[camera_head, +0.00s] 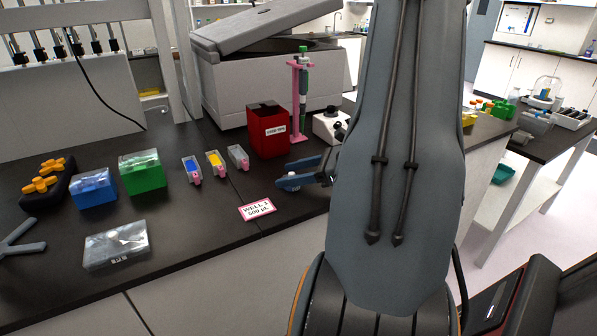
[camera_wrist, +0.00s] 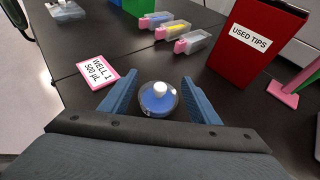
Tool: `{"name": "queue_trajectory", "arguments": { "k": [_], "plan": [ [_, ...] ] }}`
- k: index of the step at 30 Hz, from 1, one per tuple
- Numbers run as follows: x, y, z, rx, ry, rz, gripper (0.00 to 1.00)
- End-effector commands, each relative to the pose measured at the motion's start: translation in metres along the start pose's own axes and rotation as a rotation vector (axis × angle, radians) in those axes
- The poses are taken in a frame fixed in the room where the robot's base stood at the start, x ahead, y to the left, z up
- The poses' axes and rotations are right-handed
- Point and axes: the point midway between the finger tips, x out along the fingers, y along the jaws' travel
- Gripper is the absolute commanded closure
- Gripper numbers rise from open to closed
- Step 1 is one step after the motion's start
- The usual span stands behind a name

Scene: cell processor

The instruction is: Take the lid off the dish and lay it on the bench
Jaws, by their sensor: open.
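The dish (camera_wrist: 160,104) is small, round and clear-rimmed with blue inside, and stands on the dark bench (camera_wrist: 115,130). A white knob (camera_wrist: 160,90) at its middle marks the lid; I cannot make out the seam between lid and dish. My gripper (camera_wrist: 160,77) is open, with one blue-grey finger on each side of the dish and a gap on both sides. In the head view my gripper (camera_head: 289,173) is low over the bench, left of my arm, and its fingers partly hide the dish.
A "WELL 1 500 µL" card (camera_head: 257,210) lies left of the dish. Behind are a red used-tips bin (camera_head: 268,135), a pink pipette stand (camera_head: 297,110) and several small coloured-insert containers (camera_head: 215,164). Bare bench lies between the card and the clear box (camera_head: 117,246).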

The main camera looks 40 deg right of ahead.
Motion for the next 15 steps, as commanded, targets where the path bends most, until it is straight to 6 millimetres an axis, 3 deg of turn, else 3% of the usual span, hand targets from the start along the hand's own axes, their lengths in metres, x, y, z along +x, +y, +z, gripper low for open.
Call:
{"name": "queue_trajectory", "arguments": {
  "k": [6, 15],
  "plan": [
    [0.0002, -0.0001, -0.0002, 0.000, 0.000, 0.000, 0.44],
    [0.0000, 0.0000, -0.0012, 0.000, 0.003, 0.000, 0.95]
  ]
}}
